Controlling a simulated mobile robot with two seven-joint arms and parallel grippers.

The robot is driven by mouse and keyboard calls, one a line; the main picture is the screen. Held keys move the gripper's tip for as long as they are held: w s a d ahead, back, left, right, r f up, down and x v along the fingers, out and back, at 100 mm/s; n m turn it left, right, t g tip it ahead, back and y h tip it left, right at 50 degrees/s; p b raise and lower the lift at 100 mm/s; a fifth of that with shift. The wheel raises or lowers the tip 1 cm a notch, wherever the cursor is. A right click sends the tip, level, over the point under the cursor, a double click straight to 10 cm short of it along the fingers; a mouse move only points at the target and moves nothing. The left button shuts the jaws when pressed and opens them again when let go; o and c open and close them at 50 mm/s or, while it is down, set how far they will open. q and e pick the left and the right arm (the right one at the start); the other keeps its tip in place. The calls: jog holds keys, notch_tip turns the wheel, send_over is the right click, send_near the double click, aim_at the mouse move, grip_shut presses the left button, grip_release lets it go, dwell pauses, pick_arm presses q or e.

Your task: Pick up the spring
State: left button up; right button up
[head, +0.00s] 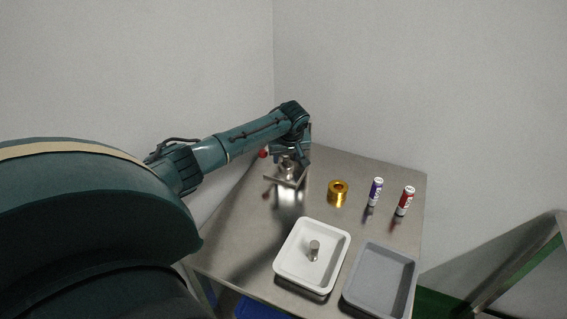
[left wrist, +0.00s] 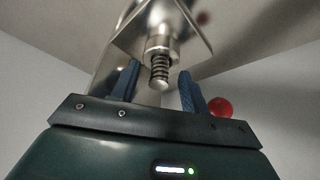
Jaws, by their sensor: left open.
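The spring (left wrist: 159,72) is a dark coil on a metal pin under a metal fixture (left wrist: 178,28) in the left wrist view. My left gripper (left wrist: 157,86) is open, with one blue finger on each side of the spring and a visible gap to both. In the head view my left gripper (head: 289,152) is at the metal fixture (head: 284,180) on the table's far left part. The spring cannot be made out there, behind or within the gripper and fixture. My right gripper is not in view.
A white tray (head: 284,262) holds a small metal cylinder (head: 314,250). A grey tray (head: 380,275) looks empty. A red ball (left wrist: 221,106) is beside the fixture.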

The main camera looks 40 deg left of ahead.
pick_arm(q)
jog(key=shift+r, duration=0.1)
jog(key=shift+c, duration=0.2)
grip_shut()
dwell(0.4)
